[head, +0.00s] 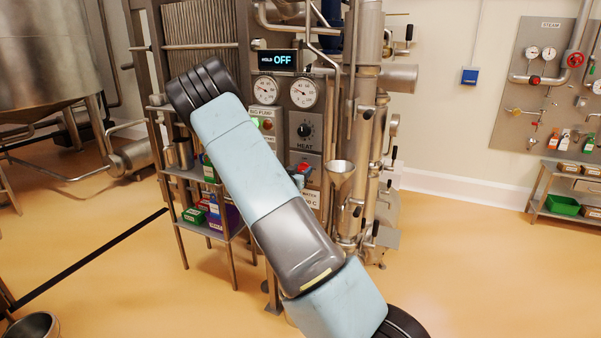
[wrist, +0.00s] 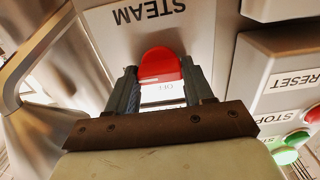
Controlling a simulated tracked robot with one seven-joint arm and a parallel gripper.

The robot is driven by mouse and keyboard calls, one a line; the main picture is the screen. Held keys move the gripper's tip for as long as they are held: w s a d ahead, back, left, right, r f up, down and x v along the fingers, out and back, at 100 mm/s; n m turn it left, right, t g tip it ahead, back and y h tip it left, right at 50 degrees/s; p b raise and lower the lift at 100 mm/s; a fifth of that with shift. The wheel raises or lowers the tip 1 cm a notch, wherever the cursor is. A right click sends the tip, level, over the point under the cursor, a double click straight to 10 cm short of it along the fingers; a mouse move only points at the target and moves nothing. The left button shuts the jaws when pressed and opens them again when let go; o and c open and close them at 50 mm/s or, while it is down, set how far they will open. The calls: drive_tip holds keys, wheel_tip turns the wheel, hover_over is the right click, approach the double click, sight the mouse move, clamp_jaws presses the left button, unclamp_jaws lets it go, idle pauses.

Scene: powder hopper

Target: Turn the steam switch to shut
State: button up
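The steam switch is a red knob (wrist: 160,66) on a grey panel plate marked STEAM, which appears upside down in the wrist view. Small lettering on a pale label beside the knob is partly hidden and hard to read. My gripper (wrist: 160,80) has one dark finger on each side of the knob, close against it with no clear gap, so it looks shut on the knob. In the head view, a bit of red (head: 305,168) shows at the panel just beyond my arm. My arm covers most of the gripper there.
A RESET label and red and green buttons (wrist: 286,156) sit right of my gripper in the wrist view. The head view shows a HEAT dial (head: 305,130), gauges, a display reading OFF (head: 278,60), a steel funnel (head: 341,172) and upright pipes close by.

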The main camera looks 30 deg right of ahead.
drive_tip(key=shift+a, duration=0.1)
drive_tip(key=c, duration=0.5)
drive_tip(key=shift+n, duration=0.4)
drive_tip(key=n, duration=0.2)
drive_tip(key=shift+n, duration=0.4)
drive_tip(key=n, duration=0.4)
drive_tip(key=shift+w+n, duration=0.1)
drive_tip(key=shift+n, duration=0.2)
drive_tip(key=n, duration=1.1)
drive_tip(key=shift+w+a+f, duration=0.1)
drive_tip(key=shift+a+f, duration=0.05)
drive_tip(key=shift+f, duration=0.15)
